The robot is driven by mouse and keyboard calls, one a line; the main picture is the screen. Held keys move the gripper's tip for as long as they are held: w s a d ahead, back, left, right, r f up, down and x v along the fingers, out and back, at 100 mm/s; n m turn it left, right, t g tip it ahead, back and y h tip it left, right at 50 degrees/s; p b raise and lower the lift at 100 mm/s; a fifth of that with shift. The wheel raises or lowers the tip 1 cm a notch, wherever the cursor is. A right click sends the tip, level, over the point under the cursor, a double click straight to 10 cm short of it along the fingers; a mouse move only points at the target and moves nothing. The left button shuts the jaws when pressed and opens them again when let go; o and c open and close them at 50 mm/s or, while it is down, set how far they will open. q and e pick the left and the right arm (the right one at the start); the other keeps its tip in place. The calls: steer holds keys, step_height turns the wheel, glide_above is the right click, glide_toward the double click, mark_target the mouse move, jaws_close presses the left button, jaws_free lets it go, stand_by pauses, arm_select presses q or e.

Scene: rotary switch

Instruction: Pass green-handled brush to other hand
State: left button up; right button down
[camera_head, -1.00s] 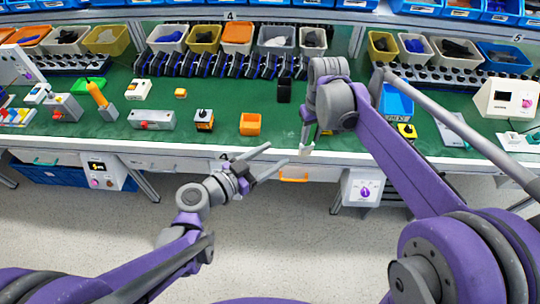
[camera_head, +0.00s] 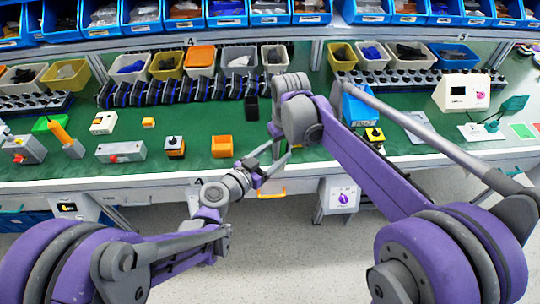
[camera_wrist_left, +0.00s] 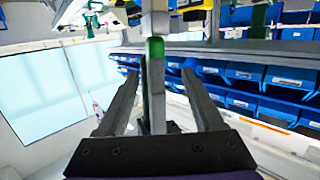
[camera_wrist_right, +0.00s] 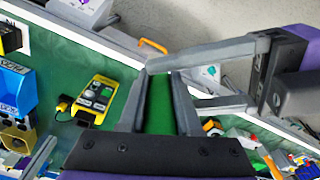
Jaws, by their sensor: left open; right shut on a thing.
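The green-handled brush (camera_wrist_left: 156,80) shows in the left wrist view as a narrow upright green and grey piece. My left gripper (camera_wrist_left: 162,78) is open, with one finger on each side of it and gaps showing. In the right wrist view, my left gripper's fingers come in from the right across my right fingertips. In the head view, both grippers meet above the bench's front edge, and the brush is too small to make out.
The green bench (camera_head: 330,158) lies behind the grippers. A white box with a purple knob (camera_head: 340,196) hangs below the front edge.

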arm_select(q)
steer(key=shift+w+a, duration=0.1)
steer(key=shift+a, duration=0.05)
jaws_close()
steer(key=shift+c, duration=0.2)
jaws_free()
steer(key=shift+o, duration=0.2)
